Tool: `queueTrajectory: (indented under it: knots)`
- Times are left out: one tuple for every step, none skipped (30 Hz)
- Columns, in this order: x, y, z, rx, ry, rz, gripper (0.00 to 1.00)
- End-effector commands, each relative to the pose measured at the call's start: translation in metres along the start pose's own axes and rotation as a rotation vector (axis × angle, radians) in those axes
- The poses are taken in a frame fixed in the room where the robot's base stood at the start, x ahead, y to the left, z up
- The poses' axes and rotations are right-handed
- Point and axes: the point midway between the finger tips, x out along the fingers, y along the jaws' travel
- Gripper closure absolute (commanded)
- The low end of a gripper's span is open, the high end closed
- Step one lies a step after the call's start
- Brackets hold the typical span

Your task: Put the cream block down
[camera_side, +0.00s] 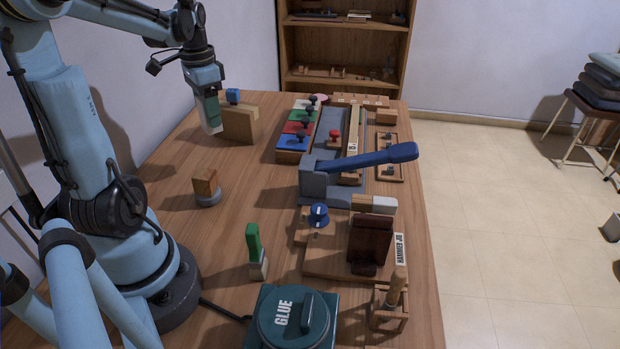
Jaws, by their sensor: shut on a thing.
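My gripper (206,90) points down at the upper left of the table. It is shut on a pale cream block (209,120) with a green part on it. The block hangs upright below the jaws, just left of a wooden block (241,125) in the picture. I cannot tell whether its lower end touches the table or that wooden block. The fingertips are small and partly hidden by the block and the gripper body.
The wooden table (225,235) has free room at its left middle. A blue-handled lever press (365,160), coloured blocks (292,143), a glue pot (293,322), a green-topped piece (255,250) and a hammer jig (370,245) stand around it.

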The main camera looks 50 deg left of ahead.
Motion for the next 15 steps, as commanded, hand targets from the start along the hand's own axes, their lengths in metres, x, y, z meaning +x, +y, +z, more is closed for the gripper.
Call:
queueTrajectory:
  knots:
    - [0.006,-0.009,0.006,-0.006,0.0,0.0,0.78]
    - [0.01,-0.014,0.009,-0.007,0.0,0.0,0.78]
    - [0.015,-0.021,0.013,-0.006,0.0,0.0,0.78]
    - [0.018,-0.027,0.017,-0.006,0.0,0.0,0.78]
    - [0.022,-0.032,0.02,-0.006,0.0,0.0,0.78]
    - [0.027,-0.039,0.024,-0.005,0.0,0.0,0.78]
    - [0.031,-0.045,0.028,-0.005,0.0,0.0,0.78]
    - [0.035,-0.05,0.031,-0.004,0.0,0.0,0.78]
    - [0.04,-0.057,0.035,-0.004,0.0,0.0,0.78]
    - [0.043,-0.062,0.038,-0.003,0.0,0.0,0.78]
    - [0.046,-0.066,0.041,-0.003,0.0,0.0,0.78]
    - [0.051,-0.072,0.045,-0.002,0.0,0.0,0.78]
    - [0.053,-0.075,0.047,-0.002,0.0,0.0,0.78]
    - [0.055,-0.079,0.049,-0.001,0.0,0.0,0.78]
    - [0.058,-0.082,0.051,0.001,0.0,0.0,0.78]
